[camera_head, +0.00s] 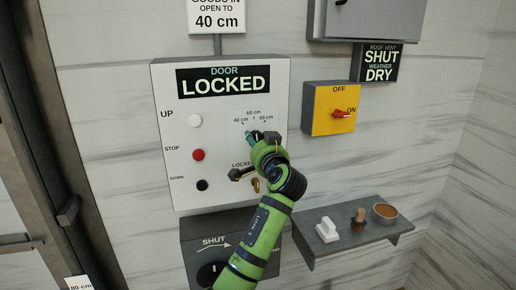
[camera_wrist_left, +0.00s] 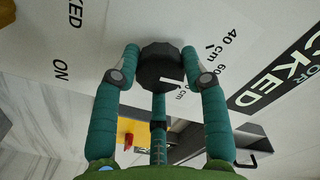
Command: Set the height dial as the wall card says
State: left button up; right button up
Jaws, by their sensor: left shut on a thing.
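The wall card (camera_head: 217,16) at the top of the head view reads "GOODS IN OPEN TO 40 cm". The white control panel (camera_head: 166,90) below it shows "DOOR LOCKED" and has a height scale of 40, 60 and 80 cm. My left gripper (camera_head: 266,138) is at that scale and largely hides the dial in the head view. In the left wrist view the dark faceted dial (camera_wrist_left: 160,66) sits between the two teal fingers, which are shut on it. I cannot tell which mark the dial points to. My right gripper is not in view.
The panel also has a white UP button (camera_head: 195,121), a red STOP button (camera_head: 198,155) and a black DOWN button (camera_head: 202,185). A lock switch (camera_head: 240,173) is just below my gripper. A yellow switch box (camera_head: 322,121) and a grey shelf (camera_head: 345,249) are to the right.

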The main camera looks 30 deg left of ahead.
pick_arm(q)
jog(key=shift+f+n+b, duration=0.15)
jog(key=shift+n+b, duration=1.8)
jog(key=shift+b, duration=0.6)
jog(key=shift+f+n+b, duration=0.15)
jog(key=shift+n+b, duration=1.8)
jog(key=shift+b, duration=0.6)
jog(key=o, duration=1.1)
jog(key=shift+c, duration=0.2)
jog(key=shift+o, duration=0.4)
jog(key=shift+w, duration=0.1)
jog(key=shift+r, duration=0.1)
jog(key=v, duration=1.2)
